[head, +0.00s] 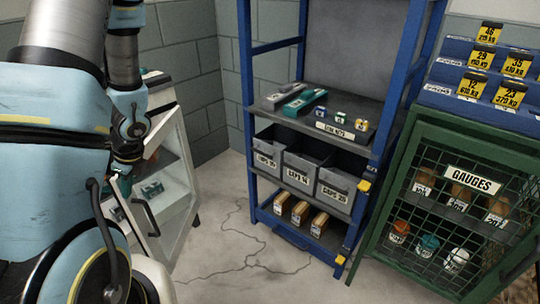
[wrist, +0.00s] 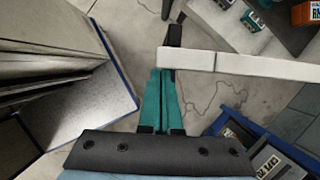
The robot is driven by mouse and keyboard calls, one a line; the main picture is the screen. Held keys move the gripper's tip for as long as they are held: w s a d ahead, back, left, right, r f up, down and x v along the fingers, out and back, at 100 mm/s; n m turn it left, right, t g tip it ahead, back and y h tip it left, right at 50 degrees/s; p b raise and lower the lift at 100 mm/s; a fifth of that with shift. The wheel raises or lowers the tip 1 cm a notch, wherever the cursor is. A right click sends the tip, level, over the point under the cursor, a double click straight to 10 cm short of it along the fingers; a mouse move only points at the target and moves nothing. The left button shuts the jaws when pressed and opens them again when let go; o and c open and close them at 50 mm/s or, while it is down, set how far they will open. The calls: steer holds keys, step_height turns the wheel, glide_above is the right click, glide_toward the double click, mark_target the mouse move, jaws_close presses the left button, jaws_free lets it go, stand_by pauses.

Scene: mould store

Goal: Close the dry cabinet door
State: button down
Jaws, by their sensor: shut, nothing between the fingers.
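The dry cabinet (head: 187,160) is the white-framed cabinet at the left of the head view, partly hidden behind my arm. Its white-framed glass door (head: 120,212) stands open, with a dark bar handle (head: 147,217). In the wrist view the door's white edge (wrist: 245,64) runs in from the right, with the dark handle (wrist: 174,37) at its left end. My gripper (wrist: 162,76) has teal fingers, shut and empty, close to the handle end of the door. I cannot tell whether they touch it. In the head view my gripper (head: 122,172) is partly hidden.
A blue shelf rack (head: 262,190) with grey bins stands right of the cabinet. A green mesh gauges cabinet (head: 402,150) is further right. Small items (wrist: 252,18) show inside the cabinet. Cracked floor (head: 235,250) between cabinet and rack is clear.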

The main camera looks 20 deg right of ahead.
steer(key=w+a+m+t+h+p, duration=0.1)
steer(key=w+a+m+p, duration=0.4)
steer(key=w+a, duration=0.8)
steer(key=shift+w+a+t+p, duration=0.3)
steer(key=shift+a+p, duration=0.55)
steer(key=shift+a, duration=0.6)
steer(key=shift+d, duration=0.1)
